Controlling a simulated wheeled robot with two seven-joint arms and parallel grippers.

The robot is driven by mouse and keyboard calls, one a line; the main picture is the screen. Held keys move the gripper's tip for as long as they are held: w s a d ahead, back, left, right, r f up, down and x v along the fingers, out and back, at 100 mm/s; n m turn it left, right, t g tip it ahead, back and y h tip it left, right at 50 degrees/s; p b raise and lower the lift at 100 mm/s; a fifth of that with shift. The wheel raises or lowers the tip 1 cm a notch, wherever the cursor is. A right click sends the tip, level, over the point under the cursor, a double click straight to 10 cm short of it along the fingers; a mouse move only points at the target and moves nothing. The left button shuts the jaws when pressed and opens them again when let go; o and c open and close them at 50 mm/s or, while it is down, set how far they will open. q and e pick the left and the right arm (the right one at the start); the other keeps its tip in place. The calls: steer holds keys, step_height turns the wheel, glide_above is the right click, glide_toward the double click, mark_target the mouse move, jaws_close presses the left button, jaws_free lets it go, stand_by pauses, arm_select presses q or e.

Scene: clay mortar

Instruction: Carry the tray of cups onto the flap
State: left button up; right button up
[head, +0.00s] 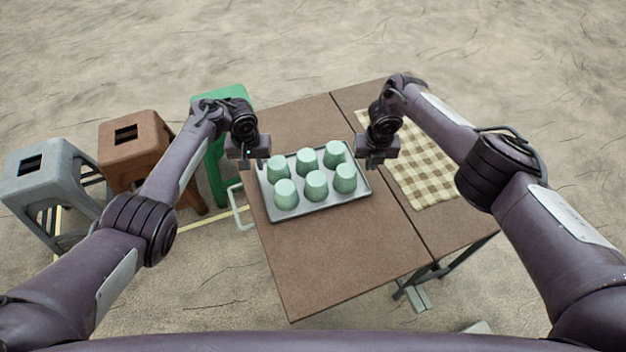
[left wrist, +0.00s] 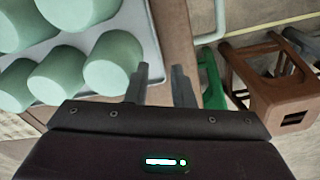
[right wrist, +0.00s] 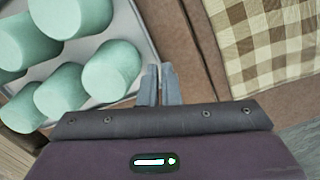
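A grey metal tray (head: 291,212) with several pale green cups (head: 316,184) lies on the left panel of the brown table (head: 330,262). A seam divides this from the right panel (head: 450,226); I cannot tell for sure which panel is the flap. My left gripper (head: 260,164) is at the tray's left edge, its fingers (left wrist: 161,86) apart near the rim. My right gripper (head: 363,166) is at the right edge, its fingers (right wrist: 160,84) close together at the rim (right wrist: 142,30), seemingly pinching it.
A checked cloth (head: 425,170) covers part of the right panel. Green (head: 213,160), brown (head: 133,150) and grey (head: 45,180) stools stand left of the table. A pale green bracket (head: 238,208) juts from the table's left edge. The front of the left panel is clear.

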steer(key=o, duration=0.3)
steer(key=shift+d, duration=0.1)
arm_select(q)
step_height(320, 180, up, 12)
steer(key=shift+s, duration=0.45)
arm_select(e)
steer(key=r, duration=1.2)
steer(key=shift+s, duration=0.4)
arm_select(q)
steer(key=shift+f, duration=0.1)
arm_select(e)
steer(key=shift+s+f, duration=0.1)
